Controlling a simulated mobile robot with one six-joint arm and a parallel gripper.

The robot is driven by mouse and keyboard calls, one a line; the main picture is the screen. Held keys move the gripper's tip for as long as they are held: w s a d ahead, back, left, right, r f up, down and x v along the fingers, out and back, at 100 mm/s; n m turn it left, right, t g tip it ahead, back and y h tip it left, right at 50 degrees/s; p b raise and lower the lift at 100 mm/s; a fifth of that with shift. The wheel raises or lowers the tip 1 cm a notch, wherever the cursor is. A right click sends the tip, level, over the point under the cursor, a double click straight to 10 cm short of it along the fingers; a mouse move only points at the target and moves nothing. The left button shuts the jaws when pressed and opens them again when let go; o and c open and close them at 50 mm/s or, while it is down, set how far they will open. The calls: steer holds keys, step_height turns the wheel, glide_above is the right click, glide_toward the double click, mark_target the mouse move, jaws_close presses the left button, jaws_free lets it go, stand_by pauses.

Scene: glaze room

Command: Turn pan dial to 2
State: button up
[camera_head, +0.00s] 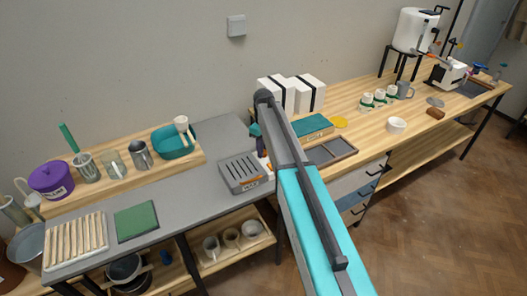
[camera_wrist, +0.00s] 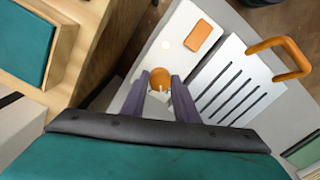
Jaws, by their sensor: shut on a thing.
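The pan dial (camera_wrist: 159,77) is a small round orange knob with a pale pointer-like piece at its near side, on a white panel (camera_wrist: 178,22) in the wrist view. My gripper (camera_wrist: 160,92) has its two purple fingers on either side of the knob, shut on it. I cannot read any numbers around the dial, so its setting is unclear. In the head view my arm hides the dial and most of the gripper, beside the grey slotted unit (camera_head: 243,170).
An orange rectangular button (camera_wrist: 198,36) and a slotted plate (camera_wrist: 228,85) with an orange handle (camera_wrist: 288,52) lie close to the dial. White boxes (camera_head: 307,92), a teal-topped box (camera_head: 311,127) and a dark tray (camera_head: 329,151) stand right of the arm.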

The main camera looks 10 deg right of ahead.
steer(key=m+b, duration=0.1)
steer(key=m, duration=0.3)
steer(key=shift+m, duration=0.3)
steer(key=shift+m+b, duration=0.6)
steer(key=shift+m, duration=1.1)
steer(key=o, duration=1.1)
steer(key=shift+c, duration=0.2)
steer(key=shift+r, duration=0.2)
step_height(320, 180, up, 14)
steer(key=b, duration=0.3)
steer(key=shift+f, duration=0.25)
